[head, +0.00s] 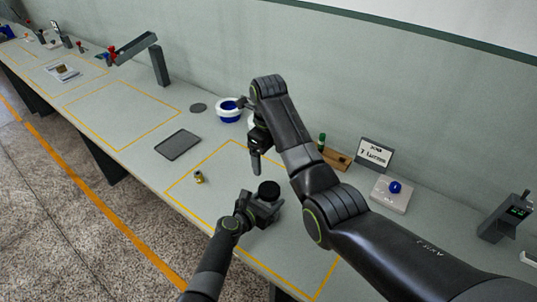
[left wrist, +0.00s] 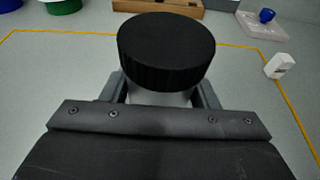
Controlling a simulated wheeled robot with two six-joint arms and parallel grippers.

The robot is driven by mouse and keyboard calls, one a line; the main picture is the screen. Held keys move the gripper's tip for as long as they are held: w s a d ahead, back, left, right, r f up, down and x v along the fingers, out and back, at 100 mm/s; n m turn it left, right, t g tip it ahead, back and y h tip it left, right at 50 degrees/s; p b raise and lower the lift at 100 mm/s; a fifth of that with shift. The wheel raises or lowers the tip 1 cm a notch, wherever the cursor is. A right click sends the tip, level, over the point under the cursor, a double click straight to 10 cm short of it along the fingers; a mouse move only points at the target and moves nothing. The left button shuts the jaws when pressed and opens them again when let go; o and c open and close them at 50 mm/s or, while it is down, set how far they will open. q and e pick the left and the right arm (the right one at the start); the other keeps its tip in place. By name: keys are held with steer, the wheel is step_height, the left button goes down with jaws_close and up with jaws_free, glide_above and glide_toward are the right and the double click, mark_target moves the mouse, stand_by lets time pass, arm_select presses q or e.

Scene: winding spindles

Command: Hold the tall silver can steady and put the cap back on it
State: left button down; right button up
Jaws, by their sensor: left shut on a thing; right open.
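The tall silver can (left wrist: 160,97) shows only as a short pale strip between my left fingers in the left wrist view. The black cap (left wrist: 166,50) sits on top of it and looks level; I cannot tell how tightly. In the head view the cap (head: 269,190) shows as a dark disc, and most of the can is hidden. My left gripper (head: 262,207) is shut around the can, inside the yellow outline. My right gripper (head: 256,163) is open and empty, pointing down, above and behind the cap, apart from it.
A dark tray (head: 178,145) and a small brass piece (head: 199,177) lie to the left. A white-and-blue ring-shaped container (head: 229,111) stands behind. A wooden block (head: 338,160), a sign (head: 374,153) and a pale block with a blue ball (head: 391,196) stand right, beyond my right arm.

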arm_select(q)
steer(key=shift+c, duration=2.2)
jaws_free()
steer(key=shift+s+a+r, duration=0.2)
steer(key=shift+s+a, duration=0.1)
steer(key=p+v, duration=0.2)
steer(key=v, duration=1.4)
steer(key=shift+s, duration=0.2)
steer(key=shift+a, duration=0.2)
